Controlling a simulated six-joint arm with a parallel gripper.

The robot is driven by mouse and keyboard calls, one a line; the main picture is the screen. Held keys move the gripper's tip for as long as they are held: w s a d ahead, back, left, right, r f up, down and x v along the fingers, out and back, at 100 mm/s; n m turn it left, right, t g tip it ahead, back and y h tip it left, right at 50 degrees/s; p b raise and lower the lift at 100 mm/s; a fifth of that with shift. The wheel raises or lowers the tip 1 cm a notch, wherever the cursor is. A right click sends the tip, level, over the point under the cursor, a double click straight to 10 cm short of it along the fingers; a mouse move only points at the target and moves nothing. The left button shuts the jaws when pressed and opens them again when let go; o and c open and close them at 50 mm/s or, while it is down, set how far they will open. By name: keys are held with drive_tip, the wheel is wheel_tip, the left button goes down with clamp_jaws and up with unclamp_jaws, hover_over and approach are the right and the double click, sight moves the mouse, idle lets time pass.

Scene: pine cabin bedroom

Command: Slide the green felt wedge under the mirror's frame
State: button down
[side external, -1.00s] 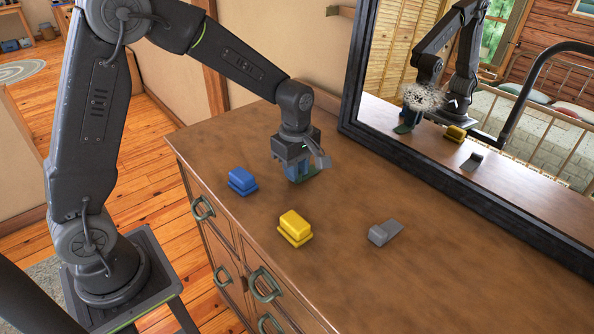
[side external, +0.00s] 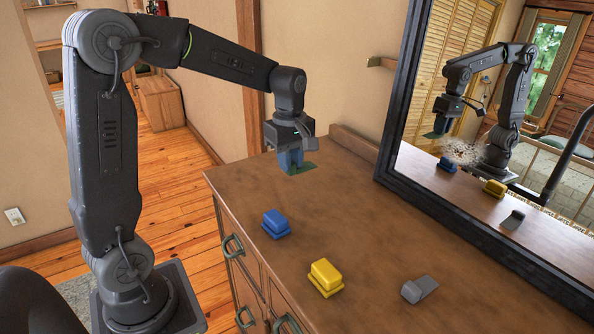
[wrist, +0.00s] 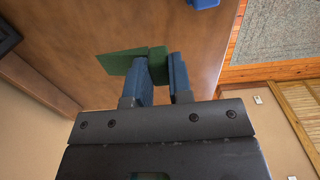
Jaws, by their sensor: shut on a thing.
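My gripper (side external: 291,160) is shut on the green felt wedge (side external: 302,169), which hangs above the left part of the dresser top. In the wrist view the thick end of the wedge (wrist: 122,63) is between my blue fingers (wrist: 160,72), and its thin end points left. The mirror (side external: 470,120) leans at the back right, with its dark frame's lower edge (side external: 480,238) along the dresser top. My gripper is left of the frame and apart from it. The mirror's reflection also shows the wedge held clear of the surface.
On the dresser top (side external: 370,225) are a blue block (side external: 276,224), a yellow block (side external: 325,277) and a grey wedge-like piece (side external: 419,289). The surface between them and the mirror is clear. A low wooden rail (side external: 354,143) stands at the back edge.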

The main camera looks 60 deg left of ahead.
drive_tip(key=w+d+f, duration=0.1)
drive_tip(key=w+d, duration=0.2)
drive_tip(key=w, duration=0.6)
approach(382, 204)
drive_tip(key=s, duration=0.3)
drive_tip(key=shift+s+f, duration=0.15)
drive_tip(key=shift+s, duration=0.1)
drive_tip(key=shift+f, duration=2.85)
drive_tip(key=shift+w+f, duration=0.1)
drive_tip(key=shift+w, duration=1.7)
drive_tip(key=c, duration=0.9)
unclamp_jaws()
drive_tip(key=shift+c, duration=0.2)
